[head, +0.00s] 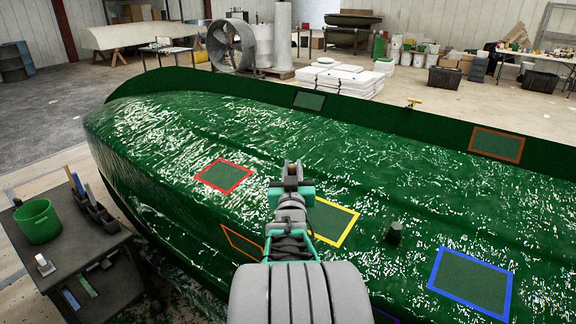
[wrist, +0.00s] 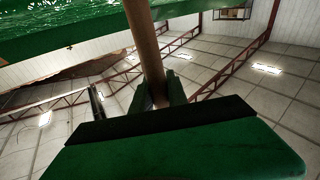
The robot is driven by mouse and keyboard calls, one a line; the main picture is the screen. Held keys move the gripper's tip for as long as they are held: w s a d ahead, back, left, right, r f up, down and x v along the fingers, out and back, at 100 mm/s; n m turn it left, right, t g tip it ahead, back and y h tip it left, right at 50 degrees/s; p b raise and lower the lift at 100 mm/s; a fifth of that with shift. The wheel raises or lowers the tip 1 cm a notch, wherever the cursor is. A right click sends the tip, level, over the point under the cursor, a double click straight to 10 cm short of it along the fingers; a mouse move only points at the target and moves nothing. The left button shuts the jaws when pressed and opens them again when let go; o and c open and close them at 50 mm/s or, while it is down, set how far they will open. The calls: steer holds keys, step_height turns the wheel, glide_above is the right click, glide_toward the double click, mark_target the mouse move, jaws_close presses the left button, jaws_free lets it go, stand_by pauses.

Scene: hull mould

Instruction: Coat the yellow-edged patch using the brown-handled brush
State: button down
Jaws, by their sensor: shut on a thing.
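The yellow-edged patch (head: 338,222) lies on the green hull in the head view, just right of my arm, which hides its left part. My gripper (wrist: 160,96) is shut on the brown handle of the brush (wrist: 147,45) in the wrist view.
Other patches on the hull have red (head: 224,175), blue (head: 472,280) and orange (head: 242,242) edges. A brown-edged one (head: 497,144) is on the far flange. A dark stub (head: 394,232) stands right of the yellow patch. A cart with a green bucket (head: 38,222) stands at left.

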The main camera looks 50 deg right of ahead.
steer(key=s+d+b, duration=0.2)
steer(key=s+b, duration=0.4)
steer(key=s, duration=0.1)
steer(key=s+d+b, duration=0.3)
steer(key=s+b, duration=0.4)
steer(key=shift+s+r+b, duration=0.2)
steer(key=shift+r+b, duration=0.1)
stand_by(0.8)
steer(key=shift+f+b, duration=0.15)
steer(key=shift+b, duration=0.95)
stand_by(1.2)
